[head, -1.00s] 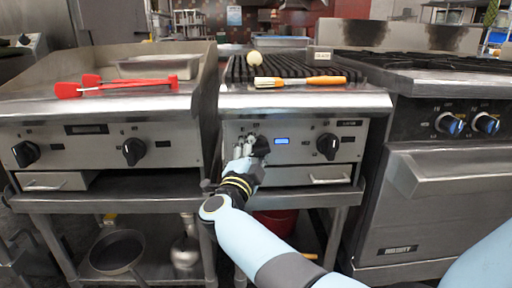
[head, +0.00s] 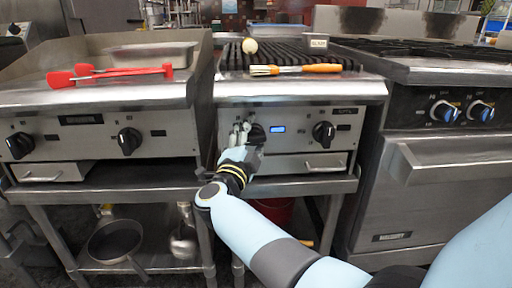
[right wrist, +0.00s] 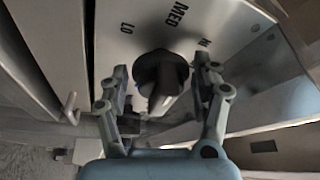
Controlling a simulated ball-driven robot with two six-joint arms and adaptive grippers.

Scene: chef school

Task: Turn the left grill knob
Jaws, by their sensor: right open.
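The left grill knob is black and round with a raised grip. It sits on the steel front panel of the middle appliance (head: 300,112), partly hidden by my right gripper (head: 243,134) in the head view. In the right wrist view the knob (right wrist: 160,72) lies between the two spread fingers of my right gripper, with a gap on each side. "LO" and "MED" markings show around it. The right gripper is open and empty. The right grill knob (head: 323,133) stands clear to the right. My left gripper is not in view.
A brush with an orange handle (head: 318,68) and a pale round item (head: 250,46) lie on the grill top. A blue-lit display (head: 278,129) is right of the knob. A drawer handle (head: 325,168) is below.

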